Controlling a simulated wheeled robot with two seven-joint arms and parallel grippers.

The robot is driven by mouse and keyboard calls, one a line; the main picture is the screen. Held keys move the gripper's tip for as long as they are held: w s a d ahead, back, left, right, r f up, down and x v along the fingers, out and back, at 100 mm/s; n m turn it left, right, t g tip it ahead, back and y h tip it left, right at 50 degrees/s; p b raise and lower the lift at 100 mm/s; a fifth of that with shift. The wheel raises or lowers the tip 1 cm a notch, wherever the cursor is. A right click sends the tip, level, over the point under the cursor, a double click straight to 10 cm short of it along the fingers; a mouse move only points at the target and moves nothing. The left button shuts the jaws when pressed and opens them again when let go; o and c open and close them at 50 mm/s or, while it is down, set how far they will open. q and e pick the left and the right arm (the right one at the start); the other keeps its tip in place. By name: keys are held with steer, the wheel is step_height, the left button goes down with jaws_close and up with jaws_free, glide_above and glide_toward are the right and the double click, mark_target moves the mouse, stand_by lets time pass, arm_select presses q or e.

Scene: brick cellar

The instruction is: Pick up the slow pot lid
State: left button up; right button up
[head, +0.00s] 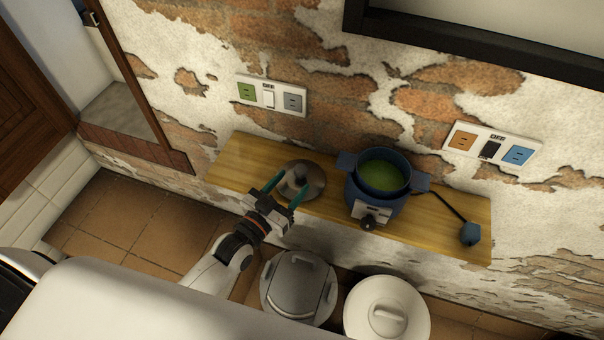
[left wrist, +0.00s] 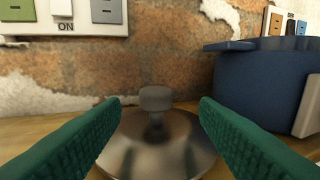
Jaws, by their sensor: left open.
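The slow pot lid (head: 313,178) is a shiny metal dome with a grey knob. It lies on the wooden shelf, left of the blue slow pot (head: 375,195), which stands uncovered with green contents. My left gripper (head: 285,189) is open over the lid's near side, with its green fingers apart. In the left wrist view the lid (left wrist: 160,150) and its knob (left wrist: 156,98) sit between the two open fingers (left wrist: 160,112), with a gap on each side of the knob. The blue pot's side (left wrist: 262,90) shows at the right there. My right gripper is not in view.
The wooden shelf (head: 450,220) runs along the brick wall. A dark plug (head: 470,233) on a cord lies at its right end. Outlet panels (head: 271,95) (head: 492,147) are on the wall. A grey lidded bin (head: 298,288) and a white lidded one (head: 387,310) stand below.

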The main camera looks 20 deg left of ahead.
mark_target(297, 176)
arm_select(q)
steer(key=shift+w+d, duration=0.1)
steer(key=shift+w, duration=0.25)
steer(key=p+x, duration=0.1)
steer(key=x, duration=0.3)
steer(key=shift+w+p, duration=0.25)
steer(key=shift+p, duration=0.15)
steer(key=shift+w+f, duration=0.15)
steer(key=shift+w, duration=0.1)
steer(key=shift+s, duration=0.15)
steer(key=c, duration=0.4)
jaws_close()
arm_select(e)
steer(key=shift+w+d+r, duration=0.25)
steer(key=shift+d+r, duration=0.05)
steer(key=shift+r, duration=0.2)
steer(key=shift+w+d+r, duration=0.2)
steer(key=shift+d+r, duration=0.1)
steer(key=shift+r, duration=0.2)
